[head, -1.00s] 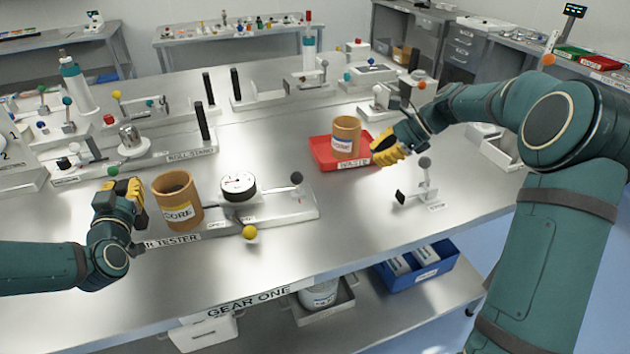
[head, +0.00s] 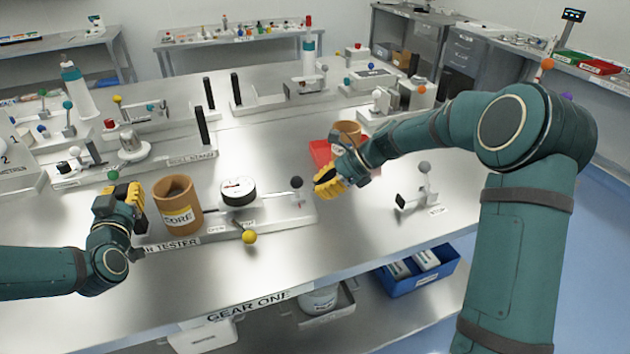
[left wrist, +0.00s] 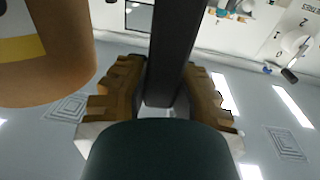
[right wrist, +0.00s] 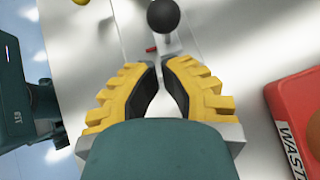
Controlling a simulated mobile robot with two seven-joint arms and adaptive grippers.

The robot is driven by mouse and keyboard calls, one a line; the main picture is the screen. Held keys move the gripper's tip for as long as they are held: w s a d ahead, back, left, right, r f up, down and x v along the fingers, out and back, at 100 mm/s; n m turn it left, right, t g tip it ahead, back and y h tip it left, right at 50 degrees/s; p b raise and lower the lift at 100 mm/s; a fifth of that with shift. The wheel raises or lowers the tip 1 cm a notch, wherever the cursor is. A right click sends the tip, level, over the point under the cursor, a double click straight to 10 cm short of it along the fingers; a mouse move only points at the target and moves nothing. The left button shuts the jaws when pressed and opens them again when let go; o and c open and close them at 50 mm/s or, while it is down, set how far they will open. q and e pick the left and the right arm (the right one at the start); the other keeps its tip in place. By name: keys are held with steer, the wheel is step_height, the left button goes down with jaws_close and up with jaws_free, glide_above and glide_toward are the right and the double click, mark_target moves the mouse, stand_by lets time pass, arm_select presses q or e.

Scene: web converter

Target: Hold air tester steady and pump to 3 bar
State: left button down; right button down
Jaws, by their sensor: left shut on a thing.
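The air tester (head: 262,226) is a light base on the near bench, with a round white gauge (head: 238,190), a yellow ball knob (head: 249,237) and a dark ball knob (head: 297,182). The gauge reading is too small to tell. My left gripper (head: 137,196) is at the tester's left end, shut on a dark bar (left wrist: 176,45), beside the brown CORE cup (head: 178,208). My right gripper (head: 326,182) is just right of the dark knob, apart from it. In the right wrist view its fingertips (right wrist: 161,64) nearly meet, with nothing between them; the dark knob (right wrist: 164,17) is ahead.
A red WASTE tray (head: 319,152) with a brown cup (head: 347,132) stands behind my right forearm. A small stand with a grey ball (head: 424,168) is to the right. A roll stand (head: 190,160) is behind the tester. The bench front is clear.

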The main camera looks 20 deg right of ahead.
steer(key=shift+w+a+r, duration=0.1)
steer(key=shift+w+a, duration=0.15)
steer(key=shift+a, duration=0.55)
